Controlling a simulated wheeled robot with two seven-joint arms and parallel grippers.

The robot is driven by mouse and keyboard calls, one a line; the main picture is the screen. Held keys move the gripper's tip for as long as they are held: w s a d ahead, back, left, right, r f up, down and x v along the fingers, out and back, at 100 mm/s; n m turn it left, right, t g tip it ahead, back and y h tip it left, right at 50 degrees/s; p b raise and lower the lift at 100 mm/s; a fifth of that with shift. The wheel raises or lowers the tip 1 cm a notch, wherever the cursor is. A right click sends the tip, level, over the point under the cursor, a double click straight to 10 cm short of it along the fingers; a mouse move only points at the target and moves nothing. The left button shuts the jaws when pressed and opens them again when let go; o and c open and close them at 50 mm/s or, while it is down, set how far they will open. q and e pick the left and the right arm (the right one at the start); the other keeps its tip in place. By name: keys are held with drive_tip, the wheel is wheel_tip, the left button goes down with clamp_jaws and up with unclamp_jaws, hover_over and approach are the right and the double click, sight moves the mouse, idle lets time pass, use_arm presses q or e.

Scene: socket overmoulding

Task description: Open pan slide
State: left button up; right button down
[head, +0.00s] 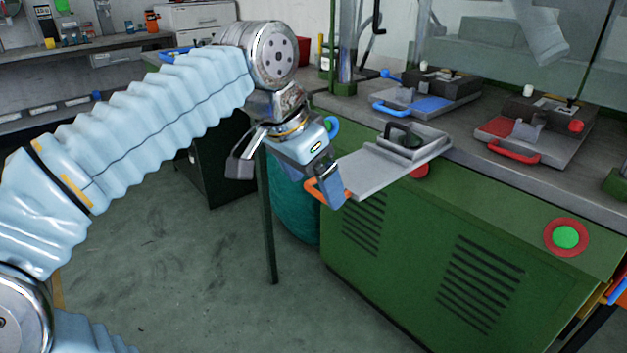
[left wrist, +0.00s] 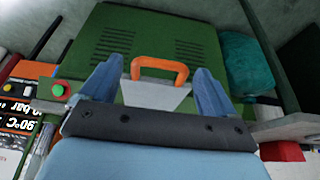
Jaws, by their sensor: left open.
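The pan slide is a flat grey plate (head: 375,172) sticking out from the front edge of the green machine's top. Its orange handle (head: 312,187) is at its outer end. In the left wrist view the orange handle (left wrist: 160,64) stands between the two blue fingers, with part of the grey plate (left wrist: 157,95) below it. My left gripper (head: 326,184) is open at the handle, and it also shows in the left wrist view (left wrist: 157,85). A gap shows on each side of the handle. One finger hides part of the handle in the head view. My right gripper is out of view.
A grey block with a black handle (head: 404,134) sits on the slide's inner part. Fixtures with a blue handle (head: 391,109) and a red handle (head: 514,151) stand on the worktop. A green button (head: 565,237) is on the machine's front. A green post (head: 268,220) stands left of the machine.

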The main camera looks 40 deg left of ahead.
use_arm(q)
drive_tip(key=p+v, duration=0.3)
drive_tip(key=v, duration=1)
